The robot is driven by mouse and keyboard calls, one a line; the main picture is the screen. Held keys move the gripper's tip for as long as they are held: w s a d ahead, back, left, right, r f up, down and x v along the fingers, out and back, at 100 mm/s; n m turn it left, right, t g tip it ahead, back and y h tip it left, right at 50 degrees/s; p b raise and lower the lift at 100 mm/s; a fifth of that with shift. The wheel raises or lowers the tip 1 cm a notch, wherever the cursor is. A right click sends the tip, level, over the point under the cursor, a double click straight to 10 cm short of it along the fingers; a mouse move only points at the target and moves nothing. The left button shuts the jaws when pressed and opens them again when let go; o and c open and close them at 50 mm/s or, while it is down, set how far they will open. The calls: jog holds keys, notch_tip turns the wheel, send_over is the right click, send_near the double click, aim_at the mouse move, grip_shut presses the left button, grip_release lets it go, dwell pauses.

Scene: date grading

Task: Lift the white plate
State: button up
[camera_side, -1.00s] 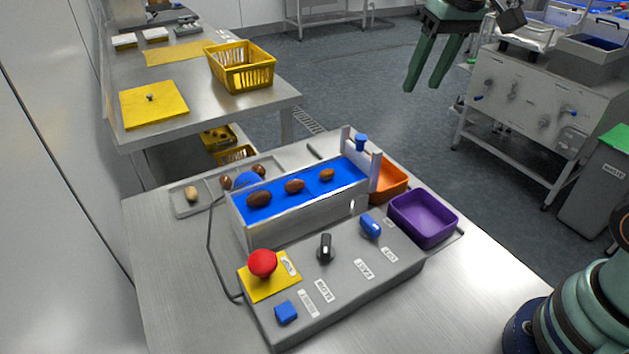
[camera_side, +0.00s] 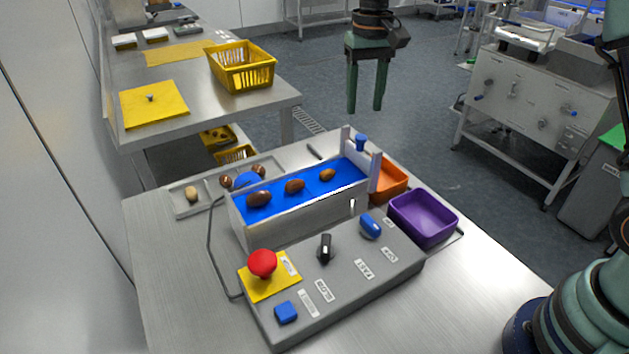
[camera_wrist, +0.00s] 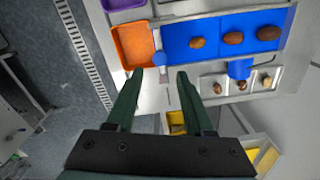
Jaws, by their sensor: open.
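The white plate (camera_side: 361,158) stands upright between two pale posts at the right end of the blue belt. It has a blue knob (camera_side: 360,143) on top. The knob also shows in the wrist view (camera_wrist: 160,59); the plate itself is hard to make out there. My gripper (camera_side: 365,109) points down, open and empty, appearing above the knob and apart from it. In the wrist view, the knob shows between and just beyond the two fingertips (camera_wrist: 160,73).
Brown dates lie on the blue belt (camera_side: 312,188). An orange bin (camera_side: 391,178) and a purple bin (camera_side: 424,218) stand to the right. A control box (camera_side: 345,275) with a red button is in front. A grey tray (camera_side: 181,206) with dates lies behind left.

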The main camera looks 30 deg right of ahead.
aim_at(362, 137)
notch_tip(362, 137, down, 8)
dwell(0.4)
grip_shut()
dwell(1.3)
